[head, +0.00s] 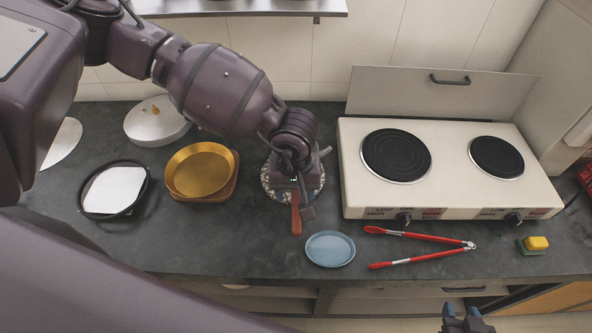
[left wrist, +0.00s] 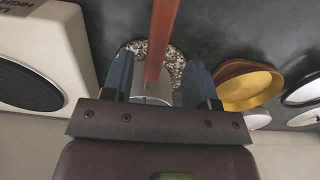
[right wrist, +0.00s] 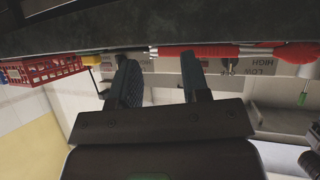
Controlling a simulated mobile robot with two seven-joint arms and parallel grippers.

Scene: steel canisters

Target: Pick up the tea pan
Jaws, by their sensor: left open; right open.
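The tea pan is mostly hidden under my left gripper (head: 295,198) in the head view. Its reddish-brown handle (head: 296,222) sticks out toward the counter's front edge. In the left wrist view the tea pan's handle (left wrist: 165,40) runs between the two blue fingers of my left gripper (left wrist: 158,82), and a piece of the grey metal body (left wrist: 152,88) shows below it. The fingers are apart, one on each side; contact cannot be told. A round speckled mat (left wrist: 178,62) lies under the pan. My right gripper (head: 467,319) is open and empty in front of the counter.
A gold pan on a wooden board (head: 203,195), a black-rimmed pan (head: 114,190) and a white round pot (head: 156,122) stand to the left. A blue plate (head: 330,249) and red tongs (head: 420,262) lie at the front. A two-plate stove (head: 445,170) stands right; a sponge (head: 535,245) lies beyond.

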